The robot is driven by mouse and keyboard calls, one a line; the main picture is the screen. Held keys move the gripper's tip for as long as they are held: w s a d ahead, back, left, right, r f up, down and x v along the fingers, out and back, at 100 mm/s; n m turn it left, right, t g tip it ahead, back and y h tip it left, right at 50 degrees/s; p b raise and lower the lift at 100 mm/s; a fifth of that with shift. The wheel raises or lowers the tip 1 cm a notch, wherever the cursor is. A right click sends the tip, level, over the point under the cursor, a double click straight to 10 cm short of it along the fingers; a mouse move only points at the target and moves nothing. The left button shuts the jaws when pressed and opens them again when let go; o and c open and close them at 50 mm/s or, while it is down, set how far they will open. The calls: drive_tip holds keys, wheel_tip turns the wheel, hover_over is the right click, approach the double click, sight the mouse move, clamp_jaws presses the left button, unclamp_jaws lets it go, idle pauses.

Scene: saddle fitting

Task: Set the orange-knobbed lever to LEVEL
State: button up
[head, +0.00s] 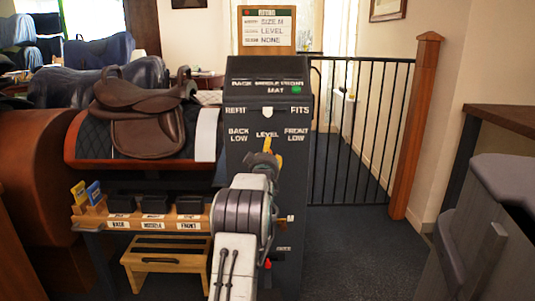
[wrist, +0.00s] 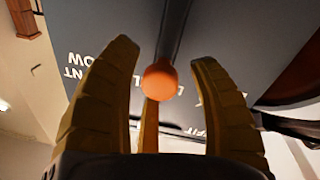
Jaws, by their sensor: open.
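The orange knob (wrist: 160,79) of the lever shows in the wrist view, with its dark shaft (wrist: 178,30) running up the grey panel. My gripper (wrist: 165,52) is open, its yellow fingers on either side of the knob with gaps to it; I cannot tell whether the third finger behind touches it. In the head view my gripper (head: 268,150) is in front of the dark cabinet (head: 240,168), just below the word LEVEL. BACK LOW is left of LEVEL and FRONT LOW right. My gripper and arm hide the knob there, so the lever's setting cannot be told.
A brown saddle (head: 140,115) sits on a stand left of the cabinet. Below it is a wooden shelf (head: 185,226) with dark pads. A sign (head: 267,31) reads SIZE M, LEVEL, NONE. A black railing (head: 360,130) stands behind right; floor there is clear.

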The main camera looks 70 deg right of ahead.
drive_tip(key=shift+a, duration=0.1)
drive_tip(key=v, duration=1.1)
drive_tip(key=shift+a, duration=0.4)
idle(0.7)
